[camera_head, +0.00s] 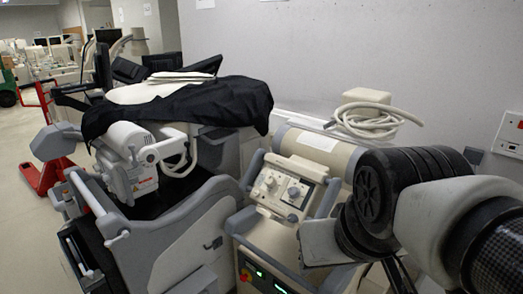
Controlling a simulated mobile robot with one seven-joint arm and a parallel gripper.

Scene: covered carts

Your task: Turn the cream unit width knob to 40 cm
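The cream unit (308,172) stands at the centre right, with a tilted control panel facing forward. Two round knobs show on its panel, a left knob (270,182) and a right knob (293,191). Their labels and pointer settings are too small to read, so I cannot tell which is the width knob. My arm (440,205) comes in from the right edge and ends low and to the right of the panel, apart from the knobs in the picture. Its fingertips cannot be made out, so I cannot tell whether my gripper is open or shut.
A grey cart with a white device (127,145) and a black cover (185,108) stands to the left. A coiled cable (370,122) lies behind the unit near the wall. A lit green display (262,278) sits low on the front.

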